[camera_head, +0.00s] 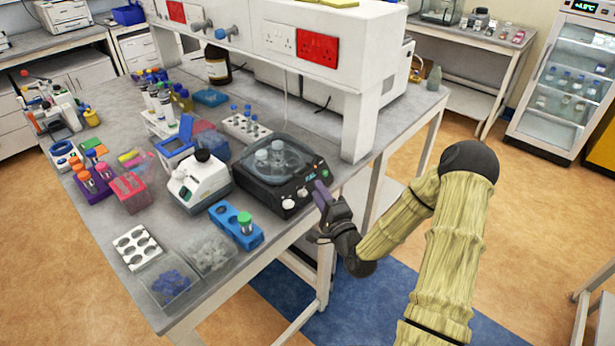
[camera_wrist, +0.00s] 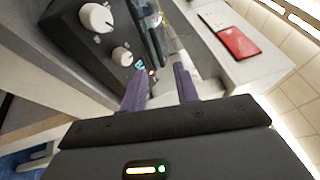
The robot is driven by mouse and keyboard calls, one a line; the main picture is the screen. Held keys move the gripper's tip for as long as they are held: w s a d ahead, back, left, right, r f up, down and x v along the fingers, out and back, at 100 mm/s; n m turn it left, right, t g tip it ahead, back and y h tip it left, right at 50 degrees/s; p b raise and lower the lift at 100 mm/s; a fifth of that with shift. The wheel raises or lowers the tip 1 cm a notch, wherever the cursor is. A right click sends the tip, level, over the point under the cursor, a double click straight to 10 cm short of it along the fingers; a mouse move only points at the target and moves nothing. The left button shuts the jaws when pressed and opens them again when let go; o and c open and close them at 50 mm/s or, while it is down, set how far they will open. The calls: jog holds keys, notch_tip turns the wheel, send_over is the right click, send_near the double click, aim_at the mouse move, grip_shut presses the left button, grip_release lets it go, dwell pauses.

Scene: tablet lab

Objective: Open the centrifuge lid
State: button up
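The centrifuge (camera_head: 270,190) is a dark box with two round knobs on its front, near the table's right edge. A clear, round lid-like cover (camera_head: 285,160) is on top and looks down, though its exact state is hard to tell. My gripper (camera_head: 322,196) is just right of the box's front corner, beyond the table edge. In the wrist view, my gripper (camera_wrist: 160,88) has its two purple fingers apart with nothing between them. The dark knob panel of the centrifuge (camera_wrist: 104,55) is close at the left finger; contact cannot be told.
A white device with a black top (camera_head: 200,182) and a blue rack with a green-capped tube (camera_head: 236,227) stand close left of the centrifuge. A white shelf unit (camera_head: 357,120) with red sockets rises behind it.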

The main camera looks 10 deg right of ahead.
jog(key=f+p+x, duration=0.1)
jog(key=x, duration=0.5)
jog(key=shift+w+r, duration=0.15)
jog(key=shift+r, duration=0.35)
